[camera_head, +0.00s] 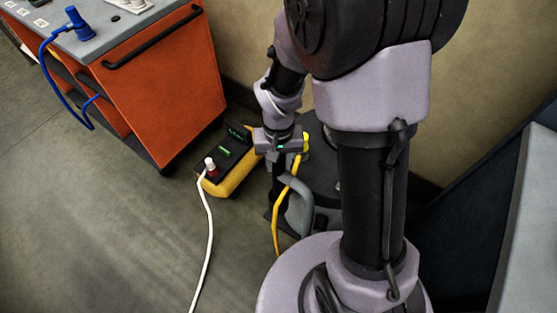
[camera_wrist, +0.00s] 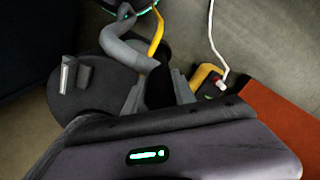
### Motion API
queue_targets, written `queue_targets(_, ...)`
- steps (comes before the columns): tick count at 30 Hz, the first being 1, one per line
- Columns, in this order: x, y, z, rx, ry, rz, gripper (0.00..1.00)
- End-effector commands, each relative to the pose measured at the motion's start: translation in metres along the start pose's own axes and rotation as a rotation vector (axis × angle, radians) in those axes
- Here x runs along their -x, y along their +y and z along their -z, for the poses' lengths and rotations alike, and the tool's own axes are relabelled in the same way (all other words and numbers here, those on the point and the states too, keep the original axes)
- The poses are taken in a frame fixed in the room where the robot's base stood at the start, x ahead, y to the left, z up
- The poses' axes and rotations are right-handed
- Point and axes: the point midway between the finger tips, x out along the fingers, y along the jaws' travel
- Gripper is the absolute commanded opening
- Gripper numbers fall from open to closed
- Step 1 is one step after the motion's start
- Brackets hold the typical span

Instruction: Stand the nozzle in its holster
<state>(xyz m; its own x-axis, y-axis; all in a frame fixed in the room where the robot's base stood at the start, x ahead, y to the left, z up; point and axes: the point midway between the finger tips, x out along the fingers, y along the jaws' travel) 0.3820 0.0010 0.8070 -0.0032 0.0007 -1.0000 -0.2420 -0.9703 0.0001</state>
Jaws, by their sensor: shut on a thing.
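My gripper (camera_head: 279,150) is low beside the vacuum's round dark body (camera_head: 325,170). In the wrist view its two grey fingers (camera_wrist: 160,90) are shut on a black part, which I take to be the nozzle (camera_wrist: 160,84). In the head view the dark nozzle (camera_head: 279,185) hangs roughly upright below the gripper, its lower end close to the floor. A grey hose (camera_head: 299,200) curves beside it and also shows in the wrist view (camera_wrist: 122,46). A grey upright piece (camera_wrist: 67,75) stands on the dark round top. I cannot tell which part is the holster.
A yellow and black power box (camera_head: 228,170) with a white cable (camera_head: 208,235) lies on the floor left of the gripper. A yellow cable (camera_head: 281,205) runs close by. An orange cart (camera_head: 165,90) stands at the left. The floor at lower left is mostly clear.

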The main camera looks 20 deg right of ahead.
Motion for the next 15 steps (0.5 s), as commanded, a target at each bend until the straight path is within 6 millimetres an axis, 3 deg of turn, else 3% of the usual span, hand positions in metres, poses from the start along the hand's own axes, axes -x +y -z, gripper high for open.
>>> queue_targets(15,-0.015,0.000,0.000,0.001,0.000,0.000,0.00)
